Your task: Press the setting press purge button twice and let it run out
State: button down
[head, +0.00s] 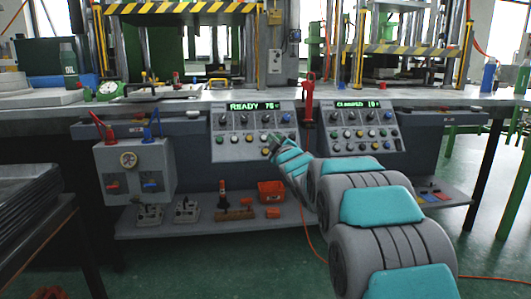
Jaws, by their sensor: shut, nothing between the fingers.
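The left press control panel (254,104) has a green display with READY and a number that looks like 76. Below the display are rows of dark knobs and several coloured buttons. My gripper (271,149) is shut and empty, at the lower right part of this panel, in front of the buttons. It hides part of the lower button row, and I cannot tell whether it touches a button. The right control panel (347,104) has a similar layout, with a lit display that is hard to read. The labels are too small to pick out the purge button.
A grey box (133,172) with red and blue levers hangs at the left. A red lever (309,100) stands between the panels. The lower shelf (170,229) holds an orange bin (271,190) and small tools. A dark table (38,240) is at the near left.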

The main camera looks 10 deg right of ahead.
aim_at(268, 151)
jog(key=w+f, duration=0.5)
jog(key=w, duration=0.1)
jog(key=shift+w+f+b, duration=0.3)
jog(key=shift+w+b, duration=0.05)
dwell(2.0)
jog(key=shift+w+f, duration=0.3)
jog(key=shift+w+f, duration=0.25)
jog(key=shift+w, duration=0.05)
dwell(0.8)
jog(key=shift+s+r, duration=0.1)
dwell(0.3)
jog(key=shift+s+r, duration=0.45)
jog(key=shift+s, duration=0.05)
jog(key=s+r, duration=0.3)
jog(key=s, duration=0.1)
jog(key=shift+r, duration=0.15)
dwell(0.4)
